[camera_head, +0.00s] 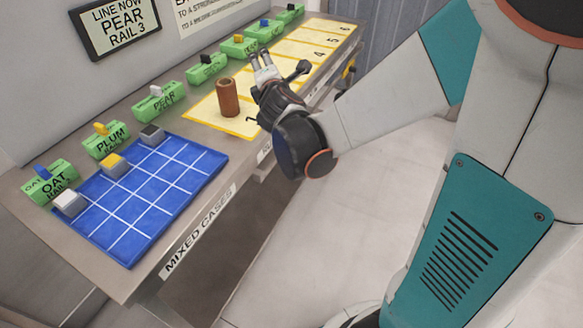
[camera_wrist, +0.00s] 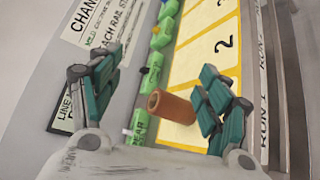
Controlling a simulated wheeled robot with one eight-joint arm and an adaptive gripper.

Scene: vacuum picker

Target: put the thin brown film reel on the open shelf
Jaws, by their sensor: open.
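A brown cylinder (camera_head: 228,97) stands upright on the yellow numbered mat (camera_head: 196,112), near its front-left end. It is tall rather than thin, and its top looks recessed. In the wrist view the cylinder (camera_wrist: 176,107) shows between my two fingers, nearer the right one. My gripper (camera_head: 262,60) is open and empty, just right of the cylinder in the head view and apart from it. Its spread fingers also show in the wrist view (camera_wrist: 158,68). I see no thing that is clearly a film reel or an open shelf.
A blue gridded mat (camera_head: 160,200) bears several small blocks along its far-left edge. Green labelled blocks (camera_head: 158,102) with coloured tops line the back of the bench. A "LINE NOW PEAR RAIL 3" sign (camera_head: 115,24) hangs behind. Most of the blue grid is clear.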

